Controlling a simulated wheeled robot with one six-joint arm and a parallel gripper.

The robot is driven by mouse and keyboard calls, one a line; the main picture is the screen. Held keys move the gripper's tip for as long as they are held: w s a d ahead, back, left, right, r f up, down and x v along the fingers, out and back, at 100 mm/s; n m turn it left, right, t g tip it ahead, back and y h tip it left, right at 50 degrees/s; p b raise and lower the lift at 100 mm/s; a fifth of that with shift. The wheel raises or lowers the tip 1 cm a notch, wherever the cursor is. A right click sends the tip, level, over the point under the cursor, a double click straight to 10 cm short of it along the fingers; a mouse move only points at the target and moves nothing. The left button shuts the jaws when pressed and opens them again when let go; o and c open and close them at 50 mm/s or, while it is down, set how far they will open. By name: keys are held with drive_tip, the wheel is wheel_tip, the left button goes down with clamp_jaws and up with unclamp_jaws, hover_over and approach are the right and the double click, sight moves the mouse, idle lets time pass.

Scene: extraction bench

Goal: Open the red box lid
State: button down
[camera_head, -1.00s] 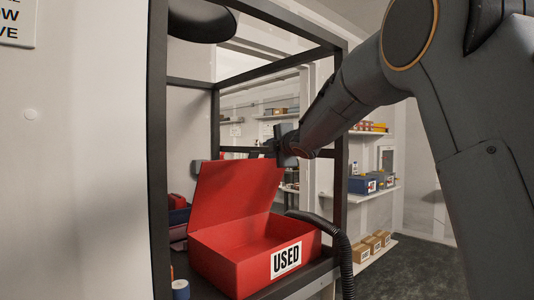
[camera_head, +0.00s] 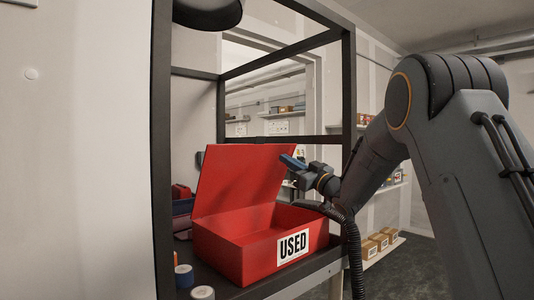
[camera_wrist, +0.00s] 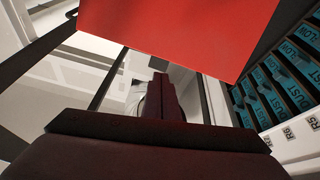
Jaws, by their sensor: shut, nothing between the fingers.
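The red box (camera_head: 240,250) with a "USED" label stands on the bench inside a dark frame. Its lid (camera_head: 240,180) stands raised, tilted up from the box, and the inside of the box shows. My gripper (camera_head: 290,162) is shut and empty, just right of the lid's upper right edge and above the box's right side. In the head view I cannot tell whether it touches the lid. In the wrist view my gripper (camera_wrist: 161,85) points up and forward, with the red lid (camera_wrist: 180,35) large above it.
A black hose (camera_head: 352,240) curves down at the box's right. Blue and white rolls (camera_head: 184,276) lie at the front left of the bench. Dark frame posts (camera_head: 162,150) rise around the box. In the wrist view, labelled blue bins (camera_wrist: 270,90) stand at right.

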drive_tip(key=d+m, duration=0.1)
drive_tip(key=y+p, duration=0.1)
drive_tip(key=p, duration=0.4)
approach(261, 140)
drive_tip(key=shift+m, duration=0.3)
drive_tip(key=x, duration=0.6)
drive_tip(key=shift+w+a, duration=0.1)
drive_tip(key=shift+w, duration=0.1)
